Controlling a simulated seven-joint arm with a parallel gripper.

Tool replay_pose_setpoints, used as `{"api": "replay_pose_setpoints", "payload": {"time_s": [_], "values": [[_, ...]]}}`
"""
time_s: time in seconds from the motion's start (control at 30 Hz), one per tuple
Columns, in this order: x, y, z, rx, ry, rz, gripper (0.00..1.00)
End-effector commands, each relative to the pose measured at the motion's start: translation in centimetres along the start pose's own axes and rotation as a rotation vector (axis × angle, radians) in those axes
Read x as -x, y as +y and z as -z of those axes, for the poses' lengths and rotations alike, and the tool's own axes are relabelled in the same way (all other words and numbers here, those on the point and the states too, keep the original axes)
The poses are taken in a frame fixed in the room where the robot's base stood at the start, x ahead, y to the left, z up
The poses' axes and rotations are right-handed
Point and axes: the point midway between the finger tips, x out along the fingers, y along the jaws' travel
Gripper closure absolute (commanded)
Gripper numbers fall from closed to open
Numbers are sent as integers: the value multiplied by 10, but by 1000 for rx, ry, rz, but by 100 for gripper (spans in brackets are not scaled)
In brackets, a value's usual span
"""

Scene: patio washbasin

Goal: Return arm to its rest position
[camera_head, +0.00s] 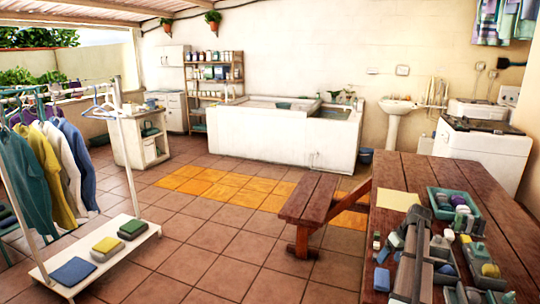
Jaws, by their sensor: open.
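A long grey and dark shape (413,262) rises from the bottom edge over the wooden table (465,183). I cannot tell from this picture what it is.
The table holds a green tray (437,212) of small items, a yellow sheet (398,200) and several containers. A bench (310,198) stands left of it. A clothes rack (140,185) stands at the left, a white basin (280,138) at the back. The tiled floor between is clear.

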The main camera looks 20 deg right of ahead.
Motion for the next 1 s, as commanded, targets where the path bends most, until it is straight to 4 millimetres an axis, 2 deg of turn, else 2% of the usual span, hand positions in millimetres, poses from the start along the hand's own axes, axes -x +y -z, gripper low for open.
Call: {"api": "replay_pose_setpoints", "payload": {"time_s": [0.03,0.2,0.27,0.37,0.5,0.67,0.8,1.0], "values": [[-14,-21,10,2,-14,6,26],[-52,-75,35,-10,-50,16,26],[-69,-94,38,-15,-68,20,26],[-106,-128,35,-22,-107,29,26],[-160,-168,17,-29,-167,39,26],[-218,-212,-13,-34,-239,45,26],[-263,-250,-44,-35,-302,43,26],[-317,-302,-97,-32,-393,31,26]]}}
